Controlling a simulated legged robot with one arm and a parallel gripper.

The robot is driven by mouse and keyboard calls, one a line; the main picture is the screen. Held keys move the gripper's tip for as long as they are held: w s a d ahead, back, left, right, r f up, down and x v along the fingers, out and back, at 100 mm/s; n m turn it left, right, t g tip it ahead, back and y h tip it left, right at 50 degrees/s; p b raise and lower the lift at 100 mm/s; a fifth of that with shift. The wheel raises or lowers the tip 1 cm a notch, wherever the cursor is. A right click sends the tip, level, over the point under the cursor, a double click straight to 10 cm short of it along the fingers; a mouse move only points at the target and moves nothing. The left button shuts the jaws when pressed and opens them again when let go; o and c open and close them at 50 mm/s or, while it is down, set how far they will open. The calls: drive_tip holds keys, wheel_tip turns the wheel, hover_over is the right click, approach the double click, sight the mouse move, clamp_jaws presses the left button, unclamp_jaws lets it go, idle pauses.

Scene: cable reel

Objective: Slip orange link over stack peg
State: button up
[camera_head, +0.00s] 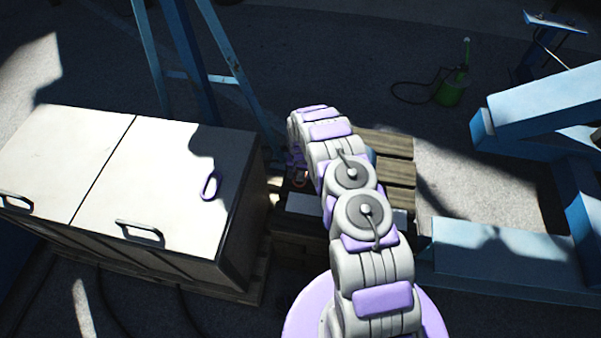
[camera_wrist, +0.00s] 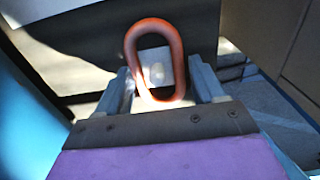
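The orange link (camera_wrist: 133,50) is an oval ring between the two fingers of my gripper (camera_wrist: 160,85) in the wrist view. The fingers appear to touch its long sides, and its near end is by the palm. Through its opening I see a pale patch with a rounded light spot (camera_wrist: 157,73); I cannot tell whether this is the stack peg. My gripper there is mostly hidden by my arm. No peg is clearly visible.
A white cabinet (camera_head: 160,180) with handles stands at left, with a purple link (camera_head: 210,186) on its top. A wooden pallet (camera_head: 388,145) lies behind my arm. Blue steel beams (camera_head: 510,250) stand at right.

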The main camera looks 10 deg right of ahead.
drive_tip(key=o, duration=0.3)
drive_tip(key=shift+s+f, duration=0.15)
drive_tip(key=shift+f, duration=0.1)
drive_tip(key=shift+s+d, duration=0.1)
drive_tip(key=shift+d+r, duration=0.1)
drive_tip(key=shift+r, duration=0.15)
wheel_tip(320, 180, up, 17)
drive_tip(key=p, duration=0.3)
drive_tip(key=shift+w+a+r, duration=0.15)
drive_tip(key=shift+w+a, duration=0.15)
drive_tip(key=shift+a, duration=0.1)
